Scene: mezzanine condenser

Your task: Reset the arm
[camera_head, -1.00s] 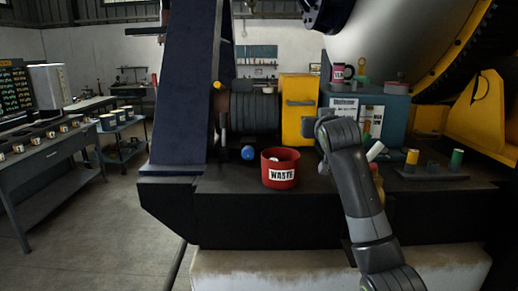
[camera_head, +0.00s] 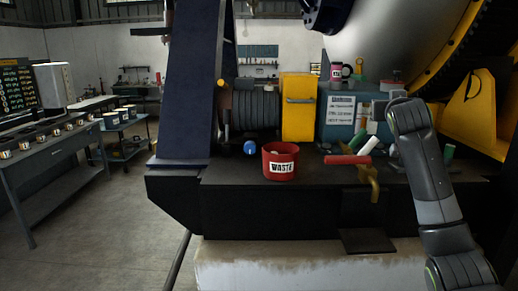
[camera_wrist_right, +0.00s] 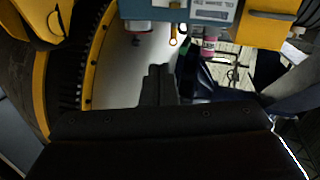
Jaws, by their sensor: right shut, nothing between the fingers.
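My right arm (camera_head: 425,165) rises from the lower right in the head view, its upper end in front of the right part of the dark bench. My left gripper is not in view.
A red WASTE bin (camera_head: 280,162) stands on the dark bench. A red-handled brass valve (camera_head: 372,180) sits at the bench's front edge, left of my arm. The blue box (camera_head: 350,115), a yellow box (camera_head: 298,108) and a large yellow-rimmed drum (camera_head: 400,40) stand behind.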

